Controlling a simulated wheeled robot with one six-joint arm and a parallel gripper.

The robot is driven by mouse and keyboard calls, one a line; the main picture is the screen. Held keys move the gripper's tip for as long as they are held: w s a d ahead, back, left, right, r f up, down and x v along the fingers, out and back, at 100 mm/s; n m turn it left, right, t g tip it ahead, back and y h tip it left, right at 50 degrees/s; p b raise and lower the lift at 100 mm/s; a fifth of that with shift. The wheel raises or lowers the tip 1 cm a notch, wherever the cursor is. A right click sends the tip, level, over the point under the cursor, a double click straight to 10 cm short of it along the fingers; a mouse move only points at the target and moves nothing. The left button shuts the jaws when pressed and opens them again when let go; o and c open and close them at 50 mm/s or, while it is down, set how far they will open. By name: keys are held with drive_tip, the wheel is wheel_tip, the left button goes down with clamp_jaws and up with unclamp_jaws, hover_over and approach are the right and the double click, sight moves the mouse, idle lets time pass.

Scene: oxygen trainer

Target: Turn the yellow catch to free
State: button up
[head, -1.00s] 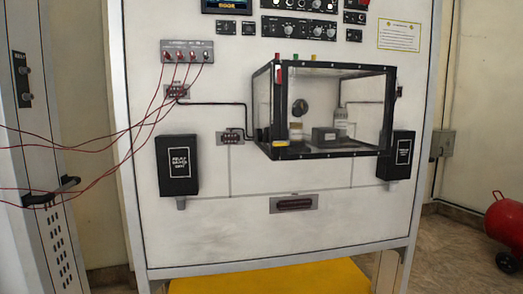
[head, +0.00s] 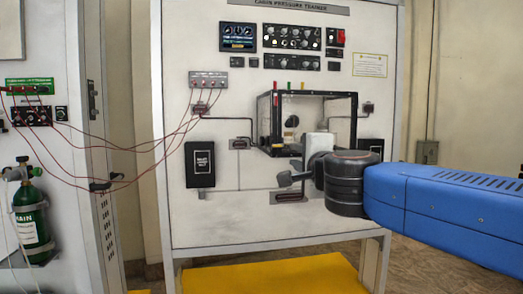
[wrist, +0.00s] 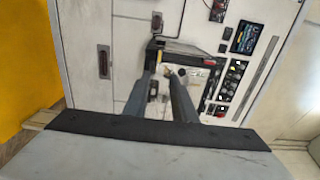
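The clear, black-framed box (head: 357,105) is mounted on the white panel. It also shows in the wrist view, turned on its side. A small yellow strip (wrist: 160,41), which looks like the yellow catch, sits at the box's lower front left corner in the wrist view. It is too small to tell which way it is turned. My gripper (wrist: 160,72) points toward the box, its two grey fingers apart with nothing between them. The strip lies just beyond the fingertips, apart from them.
Red cables (head: 165,150) hang across the left side of the panel. A black unit (head: 200,164) is mounted left of the box. A green cylinder (head: 33,215) stands far left. The panel's lower left area is clear.

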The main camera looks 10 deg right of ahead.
sight(278, 146)
drive_tip(key=w, duration=1.7)
drive_tip(key=shift+w, duration=0.15)
clamp_jaws()
